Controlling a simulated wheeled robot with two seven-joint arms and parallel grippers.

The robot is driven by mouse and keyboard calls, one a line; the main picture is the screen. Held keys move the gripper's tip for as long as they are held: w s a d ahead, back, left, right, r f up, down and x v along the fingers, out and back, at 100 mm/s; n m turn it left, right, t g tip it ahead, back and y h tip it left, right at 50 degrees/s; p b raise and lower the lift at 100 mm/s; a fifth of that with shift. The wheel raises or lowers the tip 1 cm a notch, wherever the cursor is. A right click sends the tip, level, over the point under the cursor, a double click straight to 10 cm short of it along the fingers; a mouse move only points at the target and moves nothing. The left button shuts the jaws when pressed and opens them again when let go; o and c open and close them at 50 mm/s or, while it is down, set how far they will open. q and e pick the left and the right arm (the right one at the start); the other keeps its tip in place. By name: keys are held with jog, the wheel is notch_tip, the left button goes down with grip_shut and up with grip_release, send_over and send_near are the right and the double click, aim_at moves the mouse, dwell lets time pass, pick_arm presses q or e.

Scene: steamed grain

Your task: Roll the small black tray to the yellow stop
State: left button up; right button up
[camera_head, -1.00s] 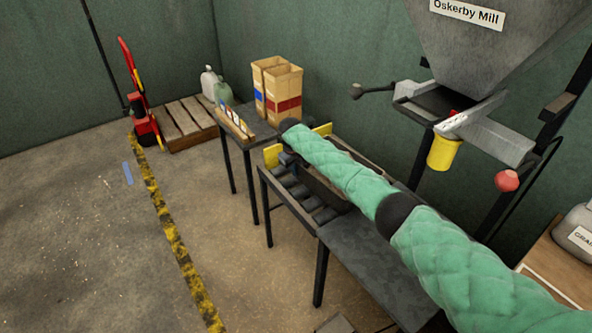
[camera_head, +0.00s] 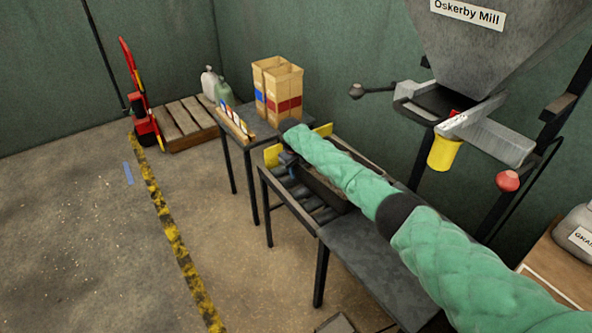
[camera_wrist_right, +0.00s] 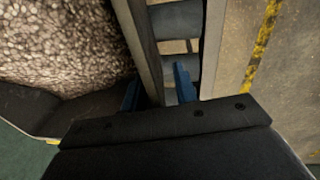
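The small black tray (camera_head: 332,192) sits on the roller track, partly hidden under my right arm in the head view. In the right wrist view its near wall (camera_wrist_right: 139,40) shows, with pale brown grain (camera_wrist_right: 60,40) inside. The yellow stop (camera_head: 272,155) stands at the far end of the track, with another yellow piece (camera_head: 323,130) across from it. My right gripper (camera_head: 289,160) is at the tray's far end, close to the stop. Its blue fingers (camera_wrist_right: 158,88) are apart, one on each side of the tray wall, with a gap on the roller side. My left gripper is out of view.
Rollers (camera_head: 318,207) show beside the tray. A dark table (camera_head: 365,255) adjoins the track's near end. Beyond the stop, a small table (camera_head: 262,130) holds paper bags (camera_head: 285,100) and a rack (camera_head: 233,122). The hopper (camera_head: 490,60) with a yellow spout (camera_head: 442,153) hangs at right.

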jog(key=shift+r, duration=0.1)
notch_tip(320, 180, up, 8)
jog(key=shift+s+a+f+b, duration=0.25)
jog(key=shift+s+a+b, duration=0.05)
jog(key=shift+a, duration=0.05)
dwell(0.5)
